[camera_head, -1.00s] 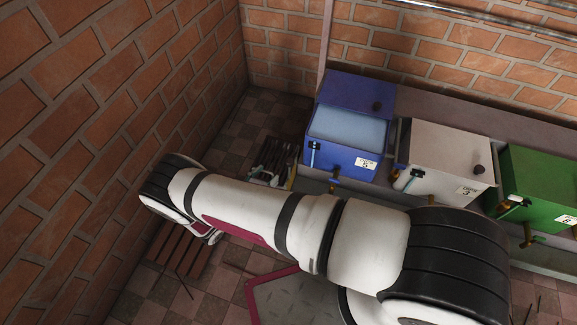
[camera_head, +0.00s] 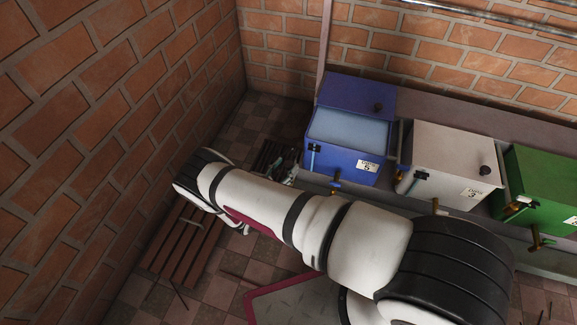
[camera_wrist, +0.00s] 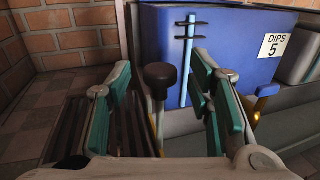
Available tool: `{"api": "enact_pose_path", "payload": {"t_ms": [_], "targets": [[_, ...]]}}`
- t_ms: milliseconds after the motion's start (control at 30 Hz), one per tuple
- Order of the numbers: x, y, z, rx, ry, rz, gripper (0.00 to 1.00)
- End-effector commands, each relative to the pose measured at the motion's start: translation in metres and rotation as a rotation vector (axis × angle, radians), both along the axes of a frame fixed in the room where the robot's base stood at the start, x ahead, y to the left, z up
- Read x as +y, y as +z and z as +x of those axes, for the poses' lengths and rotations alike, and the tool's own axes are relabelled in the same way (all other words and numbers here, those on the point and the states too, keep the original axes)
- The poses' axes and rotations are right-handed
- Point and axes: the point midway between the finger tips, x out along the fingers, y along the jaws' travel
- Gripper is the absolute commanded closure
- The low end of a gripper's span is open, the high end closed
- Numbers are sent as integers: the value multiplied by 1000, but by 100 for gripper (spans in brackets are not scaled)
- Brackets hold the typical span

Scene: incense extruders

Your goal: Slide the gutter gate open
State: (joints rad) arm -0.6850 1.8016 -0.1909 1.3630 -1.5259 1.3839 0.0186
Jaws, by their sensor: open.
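A black knob (camera_wrist: 160,74) on a short grey stem stands upright in the wrist view, in front of the blue tank; I take it for the handle of the gutter gate. My gripper (camera_wrist: 163,90) is open, with one green-padded finger to the left of the knob and one to the right. Gaps show on both sides, so the fingers look apart from it. The stem's lower end and the gate plate are hidden behind my gripper. In the head view my gripper (camera_head: 286,168) is small and partly covered by my arm, and the knob cannot be made out.
The blue tank (camera_head: 342,164) labelled DIPS 5 has a sight tube (camera_wrist: 187,60). A white tank (camera_head: 445,165) and a green tank (camera_head: 546,195) stand to its right. A slatted wooden rack (camera_head: 185,240) lies on the floor by the left brick wall (camera_head: 90,110).

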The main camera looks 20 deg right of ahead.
Motion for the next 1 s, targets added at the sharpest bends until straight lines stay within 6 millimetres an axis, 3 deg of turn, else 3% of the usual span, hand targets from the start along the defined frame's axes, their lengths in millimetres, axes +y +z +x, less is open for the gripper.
{"api": "enact_pose_path", "payload": {"t_ms": [200,533,767,1000], "targets": [[-16,-1,12,0,-1,0,53],[-18,0,14,0,1,0,53],[-18,0,14,0,1,0,100],[-17,3,12,1,1,1,100]]}}
